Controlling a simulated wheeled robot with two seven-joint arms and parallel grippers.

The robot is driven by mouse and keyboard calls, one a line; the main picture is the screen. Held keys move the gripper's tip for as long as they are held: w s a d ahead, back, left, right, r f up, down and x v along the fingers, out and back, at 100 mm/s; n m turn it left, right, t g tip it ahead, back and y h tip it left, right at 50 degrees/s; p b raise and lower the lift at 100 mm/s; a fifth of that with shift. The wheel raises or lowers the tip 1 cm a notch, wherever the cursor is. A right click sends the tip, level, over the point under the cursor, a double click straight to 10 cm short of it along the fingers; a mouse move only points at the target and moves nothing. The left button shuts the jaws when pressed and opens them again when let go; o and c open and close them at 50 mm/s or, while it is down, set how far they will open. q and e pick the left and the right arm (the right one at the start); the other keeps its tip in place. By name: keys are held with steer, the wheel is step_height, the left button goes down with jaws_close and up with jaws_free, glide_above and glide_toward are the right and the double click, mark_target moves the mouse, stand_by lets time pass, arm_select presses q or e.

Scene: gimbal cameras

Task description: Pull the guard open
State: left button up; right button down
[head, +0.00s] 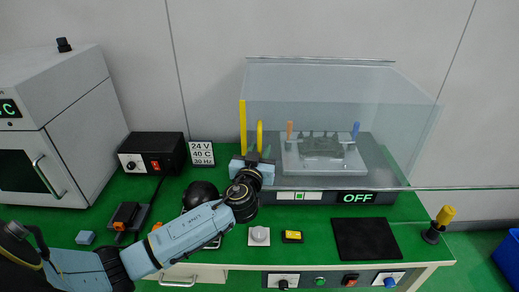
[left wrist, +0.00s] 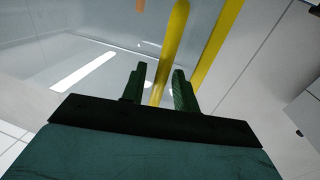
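The guard (head: 330,95) is a clear box over a fixture on the bench, with a yellow strip (head: 243,125) down its left edge. A yellow upright handle (head: 259,135) stands beside that strip. My left gripper (head: 255,156) is at the handle's lower part. In the left wrist view, its two green fingers (left wrist: 160,85) are apart, and the yellow handle (left wrist: 176,35) shows between them, with gaps on both sides. The yellow strip (left wrist: 214,45) runs past the right finger. The guard looks closed. My right gripper is not in view.
Inside the guard is a grey fixture (head: 322,146) with orange and blue pins. An OFF display (head: 357,198) is below it. A black control box (head: 152,153) and white oven (head: 65,140) stand left. A black mat (head: 366,239) lies front right.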

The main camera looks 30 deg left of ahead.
arm_select(q)
steer(key=shift+w, duration=0.15)
jaws_close()
stand_by(0.4)
